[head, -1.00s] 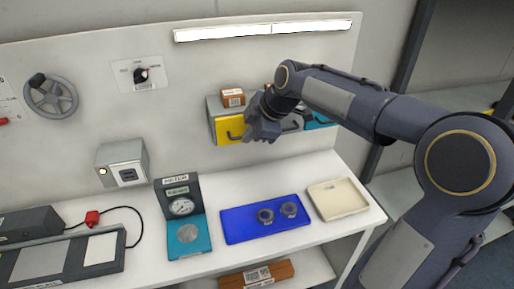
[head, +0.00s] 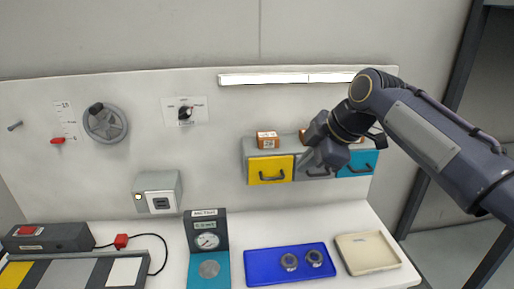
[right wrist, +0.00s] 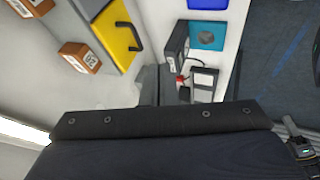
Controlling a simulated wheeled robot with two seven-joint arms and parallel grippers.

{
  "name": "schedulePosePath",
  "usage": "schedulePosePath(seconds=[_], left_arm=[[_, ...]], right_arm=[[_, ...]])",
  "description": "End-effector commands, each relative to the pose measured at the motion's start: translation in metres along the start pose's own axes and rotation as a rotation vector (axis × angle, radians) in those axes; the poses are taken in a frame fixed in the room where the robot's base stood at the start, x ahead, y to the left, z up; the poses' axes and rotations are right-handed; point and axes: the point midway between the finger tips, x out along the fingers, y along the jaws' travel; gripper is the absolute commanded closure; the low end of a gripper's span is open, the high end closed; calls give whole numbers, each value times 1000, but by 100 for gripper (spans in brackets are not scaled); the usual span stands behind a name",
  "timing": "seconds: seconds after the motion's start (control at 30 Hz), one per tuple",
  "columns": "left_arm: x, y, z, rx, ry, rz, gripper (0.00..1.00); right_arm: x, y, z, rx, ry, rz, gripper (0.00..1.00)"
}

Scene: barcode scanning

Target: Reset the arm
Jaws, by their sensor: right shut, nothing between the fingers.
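My right gripper (head: 310,158) is shut and empty in the head view. It hangs in front of the drawer unit, before its middle grey drawer (head: 314,168). Its arm comes in from the right at mid height. The gripper partly hides the grey drawer and the top of the unit. I cannot tell the gap between the gripper and the drawer front. My left gripper is out of view.
The yellow drawer (head: 270,170) and teal drawer (head: 361,163) flank the grey one. A brown box (head: 267,140) sits on top. Below are a blue tray (head: 263,277) with two round metal parts, a cream tray (head: 367,252) and a dial gauge (head: 207,240). Bare bench lies between.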

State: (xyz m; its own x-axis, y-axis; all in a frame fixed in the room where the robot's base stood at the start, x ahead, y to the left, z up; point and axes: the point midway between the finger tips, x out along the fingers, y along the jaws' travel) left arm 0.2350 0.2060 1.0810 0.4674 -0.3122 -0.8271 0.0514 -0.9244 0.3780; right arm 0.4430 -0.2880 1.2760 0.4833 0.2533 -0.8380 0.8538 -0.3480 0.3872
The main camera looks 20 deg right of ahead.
Motion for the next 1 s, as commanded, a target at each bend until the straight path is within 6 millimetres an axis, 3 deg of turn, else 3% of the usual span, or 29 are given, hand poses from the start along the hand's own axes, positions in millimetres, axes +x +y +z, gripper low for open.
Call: schedulePosePath(seconds=[0.17, 0.27, 0.43, 0.6, 0.7, 0.83, 1.0], left_arm=[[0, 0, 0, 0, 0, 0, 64], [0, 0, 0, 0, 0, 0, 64], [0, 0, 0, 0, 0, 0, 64], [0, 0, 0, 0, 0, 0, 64], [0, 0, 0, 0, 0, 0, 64], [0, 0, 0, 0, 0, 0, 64], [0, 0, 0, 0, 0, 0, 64]], right_arm=[[-1, -7, 1, 37, 2, 0, 100], [2, -34, 6, 173, 8, -5, 100], [19, -119, 20, 609, 24, -20, 100], [50, -209, 32, 1059, 30, -41, 100], [67, -248, 37, 1255, 29, -52, 100], [80, -275, 40, 1400, 26, -60, 100], [83, -280, 41, 1429, 26, -61, 100]])
